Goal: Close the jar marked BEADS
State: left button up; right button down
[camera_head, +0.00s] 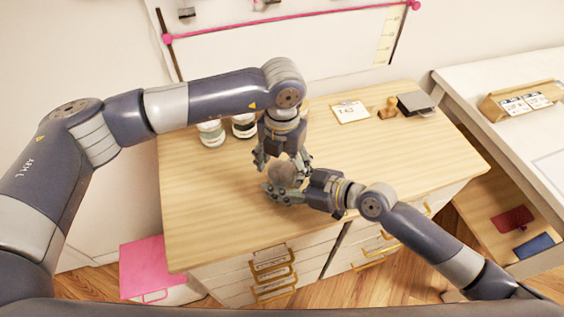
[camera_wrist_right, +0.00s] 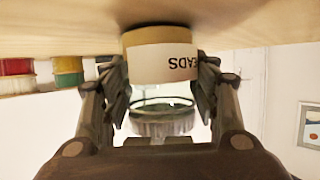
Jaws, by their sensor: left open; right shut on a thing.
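The jar marked BEADS (camera_wrist_right: 160,62) shows upside down in the right wrist view, with tan contents and a white label partly reading "EADS". It stands on the wooden top between the right gripper's fingers. A dark ring and a grey ribbed, lid-like piece (camera_wrist_right: 160,127) show at its mouth end; I cannot tell how they sit together. My right gripper (camera_head: 283,192) is shut on the jar from the right. My left gripper (camera_head: 281,164) points down, open, directly over a round brownish top (camera_head: 282,176) in the head view. The fingers hide most of the jar there.
Two lidded jars, one (camera_head: 211,132) and another (camera_head: 244,126), stand behind on the wooden cabinet top (camera_head: 205,195). A card (camera_head: 350,112), a wooden stamp (camera_head: 388,108) and a dark pad (camera_head: 416,103) lie at the back right. The left and front right of the top are clear.

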pick_arm(q)
jog(key=c, duration=1.1)
jog(key=shift+m, duration=1.6)
jog(key=o, duration=1.1)
jog(key=shift+o, duration=0.2)
jog(key=shift+r, duration=0.1)
jog(key=shift+r, duration=2.2)
